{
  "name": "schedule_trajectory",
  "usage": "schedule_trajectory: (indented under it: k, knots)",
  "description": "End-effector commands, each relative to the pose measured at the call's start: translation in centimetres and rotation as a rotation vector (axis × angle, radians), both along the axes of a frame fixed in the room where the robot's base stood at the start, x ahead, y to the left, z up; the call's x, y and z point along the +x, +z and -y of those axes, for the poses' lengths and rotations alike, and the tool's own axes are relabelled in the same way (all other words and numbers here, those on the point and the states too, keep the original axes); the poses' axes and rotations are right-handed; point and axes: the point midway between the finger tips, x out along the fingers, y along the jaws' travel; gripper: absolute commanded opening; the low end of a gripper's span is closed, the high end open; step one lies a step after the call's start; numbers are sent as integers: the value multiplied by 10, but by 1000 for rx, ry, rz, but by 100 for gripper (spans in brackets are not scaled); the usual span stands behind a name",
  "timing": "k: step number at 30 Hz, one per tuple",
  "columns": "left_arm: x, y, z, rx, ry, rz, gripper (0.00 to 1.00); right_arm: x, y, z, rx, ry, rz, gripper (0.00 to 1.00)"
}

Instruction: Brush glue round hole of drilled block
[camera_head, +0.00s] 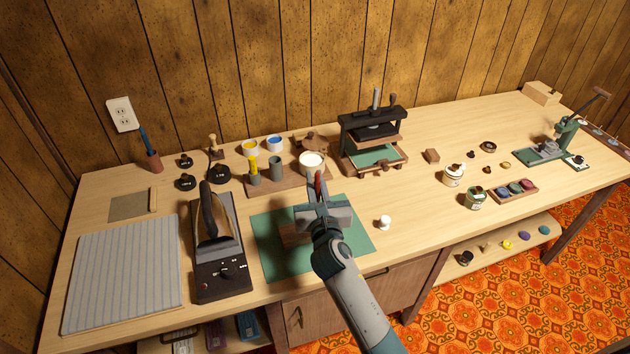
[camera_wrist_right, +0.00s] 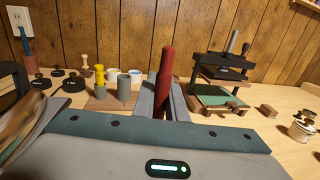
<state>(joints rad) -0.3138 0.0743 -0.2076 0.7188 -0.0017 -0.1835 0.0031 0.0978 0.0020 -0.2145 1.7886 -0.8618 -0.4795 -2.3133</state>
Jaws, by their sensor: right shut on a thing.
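My right gripper (camera_head: 318,203) is shut on a red-handled tool, most likely the brush (camera_head: 318,181). Its red handle also stands up between the fingers in the right wrist view (camera_wrist_right: 167,70); its bristle end is hidden. The gripper is over the green mat (camera_head: 267,262). A brown wooden piece (camera_head: 292,236), perhaps the drilled block, lies on the mat just left of the gripper and is partly covered by it; no hole can be made out. An open pot with white contents (camera_head: 311,160), perhaps glue, stands behind the gripper. My left gripper is not in view.
A black device with a curved handle (camera_head: 222,268) stands left of the mat. A wooden rack (camera_head: 287,187) holds cups behind it. A press (camera_head: 373,140) stands behind right.

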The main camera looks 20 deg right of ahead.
Motion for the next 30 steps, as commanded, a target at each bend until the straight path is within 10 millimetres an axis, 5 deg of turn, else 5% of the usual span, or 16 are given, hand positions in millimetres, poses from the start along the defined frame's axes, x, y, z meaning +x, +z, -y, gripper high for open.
schedule_trajectory:
  k: [30]
  knots:
    - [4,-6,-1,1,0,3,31,0,-9,0,0,0,0,0]
